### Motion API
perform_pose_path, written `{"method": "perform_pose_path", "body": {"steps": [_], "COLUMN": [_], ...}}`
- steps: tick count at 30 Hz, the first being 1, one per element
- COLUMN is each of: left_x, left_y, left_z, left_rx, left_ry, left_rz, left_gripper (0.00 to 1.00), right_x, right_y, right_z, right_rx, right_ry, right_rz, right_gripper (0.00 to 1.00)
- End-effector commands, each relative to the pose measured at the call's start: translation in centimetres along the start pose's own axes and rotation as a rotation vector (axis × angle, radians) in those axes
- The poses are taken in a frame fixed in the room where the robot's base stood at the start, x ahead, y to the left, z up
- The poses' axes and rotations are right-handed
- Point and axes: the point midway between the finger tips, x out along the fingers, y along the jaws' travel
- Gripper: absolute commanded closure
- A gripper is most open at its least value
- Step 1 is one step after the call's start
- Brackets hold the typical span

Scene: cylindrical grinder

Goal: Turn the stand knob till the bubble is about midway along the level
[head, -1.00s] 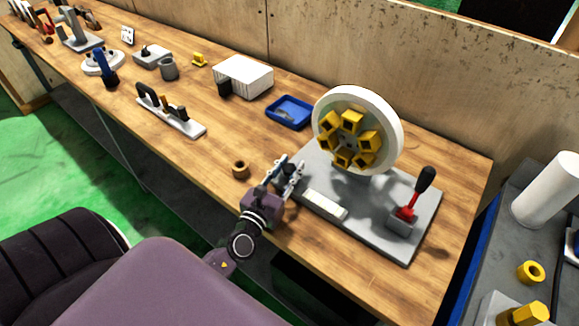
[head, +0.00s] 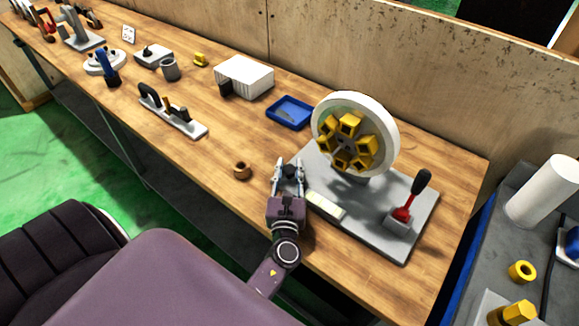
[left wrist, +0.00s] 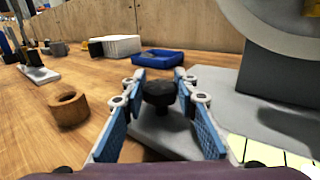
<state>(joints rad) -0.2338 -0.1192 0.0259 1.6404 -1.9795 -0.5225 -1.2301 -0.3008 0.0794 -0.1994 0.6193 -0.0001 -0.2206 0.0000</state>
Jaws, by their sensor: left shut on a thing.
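A grey stand (head: 375,232) carries a round white wheel (head: 386,108) with yellow cups. The black stand knob (left wrist: 159,93) shows between my left fingertips in the left wrist view, at the stand's left corner. My left gripper (head: 289,164) is shut on this knob; in the head view the fingers mostly hide it. The level (head: 326,205), a pale strip, lies on the stand just right of the gripper. It shows pale yellow with dark lines at the lower right of the left wrist view (left wrist: 262,152). I cannot make out the bubble. My right gripper is out of view.
A red lever with a black grip (head: 413,192) stands on the stand's right side. A brown ring (head: 242,171) sits left of my gripper. A blue tray (head: 290,112) and a white ribbed box (head: 245,77) lie behind. Bare wood lies between them.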

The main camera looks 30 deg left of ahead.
Motion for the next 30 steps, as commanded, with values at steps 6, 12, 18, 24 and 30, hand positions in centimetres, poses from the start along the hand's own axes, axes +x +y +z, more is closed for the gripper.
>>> {"method": "perform_pose_path", "body": {"steps": [6, 12, 18, 24, 30], "left_x": [0.0, 0.0, 0.0, -0.2, -2.9], "left_y": [0.0, 0.0, 0.0, 0.0, 0.0], "left_z": [0.1, 0.1, 0.1, 0.0, -0.1], "left_rx": [0.002, 0.002, 0.001, 0.001, 0.002], "left_ry": [-0.002, -0.002, -0.001, 0.0, 0.003], "left_rz": [0.007, 0.006, 0.005, 0.005, 0.004], "left_gripper": [0.97, 0.63, 0.54, 0.54, 0.54], "right_x": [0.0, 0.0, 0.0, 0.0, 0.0], "right_y": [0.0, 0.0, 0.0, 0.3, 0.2], "right_z": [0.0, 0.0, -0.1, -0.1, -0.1], "right_rx": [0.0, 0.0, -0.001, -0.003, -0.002], "right_ry": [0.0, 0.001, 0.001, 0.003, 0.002], "right_rz": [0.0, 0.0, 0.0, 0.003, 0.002], "right_gripper": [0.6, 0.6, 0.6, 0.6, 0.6]}}
